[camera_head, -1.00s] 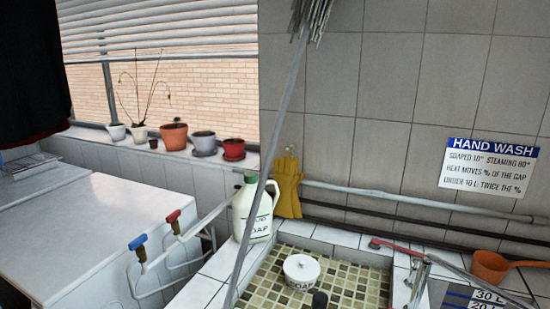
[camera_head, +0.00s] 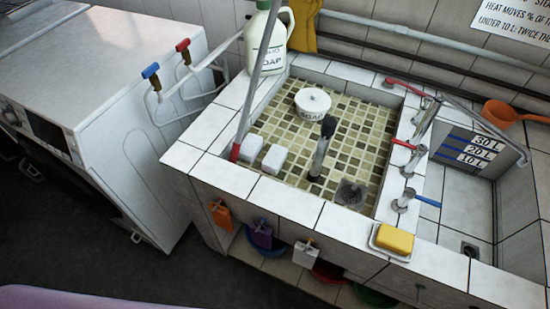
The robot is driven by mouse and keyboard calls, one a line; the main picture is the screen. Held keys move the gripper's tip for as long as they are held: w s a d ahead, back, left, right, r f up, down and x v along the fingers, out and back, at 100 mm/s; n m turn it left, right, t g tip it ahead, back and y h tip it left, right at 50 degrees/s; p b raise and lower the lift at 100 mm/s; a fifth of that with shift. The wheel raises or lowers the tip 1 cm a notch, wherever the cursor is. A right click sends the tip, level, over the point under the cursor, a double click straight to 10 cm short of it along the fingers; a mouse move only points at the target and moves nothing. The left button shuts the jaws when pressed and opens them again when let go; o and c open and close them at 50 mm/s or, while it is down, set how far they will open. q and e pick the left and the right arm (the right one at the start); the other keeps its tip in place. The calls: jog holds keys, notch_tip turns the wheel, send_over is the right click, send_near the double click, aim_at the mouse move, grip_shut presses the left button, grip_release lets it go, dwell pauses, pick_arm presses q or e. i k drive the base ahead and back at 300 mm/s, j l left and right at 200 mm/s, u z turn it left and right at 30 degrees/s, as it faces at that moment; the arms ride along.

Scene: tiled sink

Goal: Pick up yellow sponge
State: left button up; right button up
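The yellow sponge (camera_head: 395,239) lies on a small white dish (camera_head: 377,246) on the tiled front ledge of the sink, right of the middle of the head view. It looks like a small yellow block and its top is uncovered. Neither of my grippers shows in the view.
The tiled basin (camera_head: 350,120) holds a white soap pot (camera_head: 313,102), white blocks (camera_head: 273,158) and a dark-tipped upright rod (camera_head: 321,150). Taps (camera_head: 404,200) stand close behind the sponge. A soap jug (camera_head: 268,45) stands at the back corner. Cloths hang along the front wall.

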aim_at(272, 164)
jog(key=z, duration=1.25)
jog(key=u, duration=1.35)
jog(key=i+j+z, duration=0.15)
jog(key=j, duration=0.4)
jog(key=i+j+z, duration=0.15)
jog(key=j, duration=0.35)
jog(key=j+z, duration=0.2)
jog(key=j, duration=0.35)
jog(key=i, duration=0.05)
